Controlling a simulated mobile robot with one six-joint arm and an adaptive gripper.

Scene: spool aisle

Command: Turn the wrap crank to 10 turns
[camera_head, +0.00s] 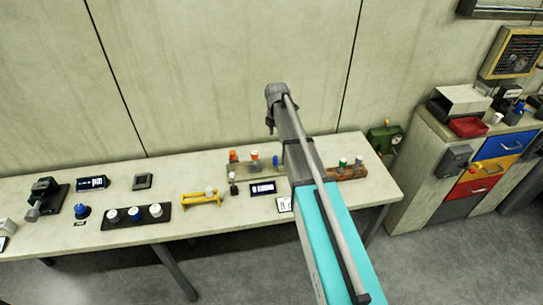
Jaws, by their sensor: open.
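A green machine (384,139) stands against the wall at the right end of the long bench, with a small light-coloured knob or handle at its upper right. It may carry the wrap crank, but it is too small to tell, and no turn count is readable. A dark device (45,196) with a grey cylindrical part stands at the bench's left; whether it has a crank is unclear. My arm reaches up across the middle of the view and covers part of the bench. I cannot make out my gripper's fingers in this view.
The pale bench (150,172) holds a black strip with several round-capped items (134,215), a yellow holder (202,199), a small display (263,188) and a brown rack (347,172). A cabinet with coloured drawers (475,177) stands at right. Grey floor lies in front.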

